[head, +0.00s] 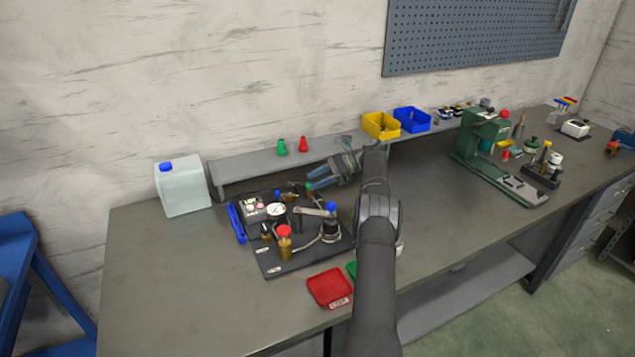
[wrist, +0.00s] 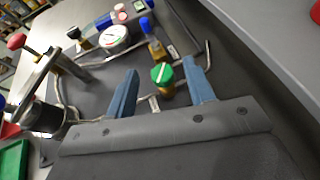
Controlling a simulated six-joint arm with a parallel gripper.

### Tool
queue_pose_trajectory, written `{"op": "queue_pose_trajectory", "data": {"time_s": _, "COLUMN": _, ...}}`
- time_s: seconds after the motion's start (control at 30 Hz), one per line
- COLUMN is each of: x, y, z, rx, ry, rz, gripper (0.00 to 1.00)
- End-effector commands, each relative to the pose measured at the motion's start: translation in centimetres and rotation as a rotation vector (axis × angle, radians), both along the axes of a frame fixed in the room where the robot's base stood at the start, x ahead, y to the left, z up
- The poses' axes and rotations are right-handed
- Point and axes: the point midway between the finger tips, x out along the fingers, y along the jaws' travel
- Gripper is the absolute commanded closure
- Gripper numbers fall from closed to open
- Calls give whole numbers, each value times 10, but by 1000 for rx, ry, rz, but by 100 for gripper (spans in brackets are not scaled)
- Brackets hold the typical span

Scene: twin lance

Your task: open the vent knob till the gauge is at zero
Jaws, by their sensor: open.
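A green-capped knob (wrist: 162,74) on a brass body sits between and just beyond my open fingertips in the wrist view. I cannot read a label that marks it as the vent knob. My gripper (head: 317,178) is open over the back right of the black rig board (head: 283,268), its blue fingers pointing left; it also shows in the wrist view (wrist: 160,67). The fingers look apart from the knob. The round white gauge (head: 276,210) stands on the rig and also shows in the wrist view (wrist: 115,37); its needle is too small to read.
The rig also carries a red-topped brass valve (head: 284,243), a blue-topped part (head: 330,208) with a lever, and bent metal tubes. A grey shelf (head: 245,170) runs behind. A red tray (head: 329,287) lies in front.

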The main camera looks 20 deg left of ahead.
Motion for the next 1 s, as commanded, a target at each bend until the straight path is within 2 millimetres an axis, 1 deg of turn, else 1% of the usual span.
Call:
{"op": "queue_pose_trajectory", "data": {"time_s": 0.1, "x": 0, "y": 0, "z": 24, "rx": 2, "ry": -6, "rz": 1, "gripper": 51}}
{"op": "queue_pose_trajectory", "data": {"time_s": 0.17, "x": 0, "y": -3, "z": 35, "rx": 1, "ry": -2, "rz": -1, "gripper": 51}}
{"op": "queue_pose_trajectory", "data": {"time_s": 0.3, "x": -3, "y": -27, "z": 47, "rx": 0, "ry": -1, "rz": -2, "gripper": 51}}
{"op": "queue_pose_trajectory", "data": {"time_s": 0.6, "x": -11, "y": -86, "z": 82, "rx": 0, "ry": -2, "rz": -2, "gripper": 51}}
{"op": "queue_pose_trajectory", "data": {"time_s": 0.8, "x": -14, "y": -109, "z": 95, "rx": 1, "ry": -2, "rz": 0, "gripper": 51}}
{"op": "queue_pose_trajectory", "data": {"time_s": 1.0, "x": -15, "y": -115, "z": 99, "rx": 1, "ry": -2, "rz": 1, "gripper": 51}}
